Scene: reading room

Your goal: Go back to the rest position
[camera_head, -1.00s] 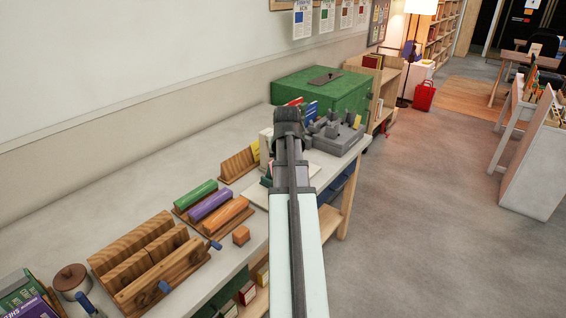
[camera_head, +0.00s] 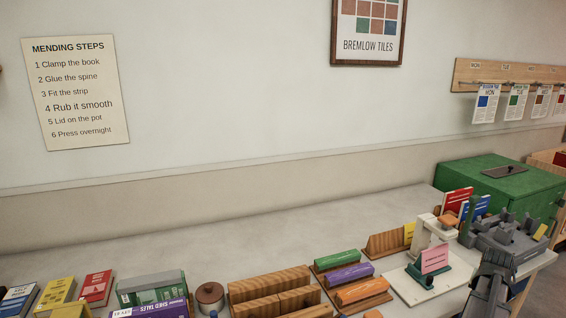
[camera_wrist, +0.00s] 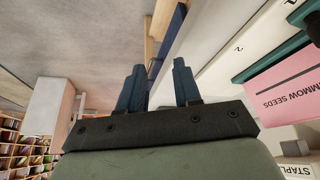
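My gripper (camera_wrist: 157,72) is open in the wrist view. Its two dark blue fingers stand apart with nothing between them. In the head view my dark arm shows at the lower right, beside the grey tool holder, and the fingers cannot be made out there. A white stand (camera_head: 433,285) with a pink card (camera_head: 434,259) is left of the arm. The pink card also shows at the right of the wrist view (camera_wrist: 285,90), apart from the fingers.
The bench (camera_head: 250,232) holds books, a brown-lidded pot (camera_head: 210,294), wooden blocks (camera_head: 268,283) and green, purple and orange rolls (camera_head: 350,273). The grey tool holder (camera_head: 508,240) and a green cabinet (camera_head: 505,182) are at the right. The bench's back strip is clear.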

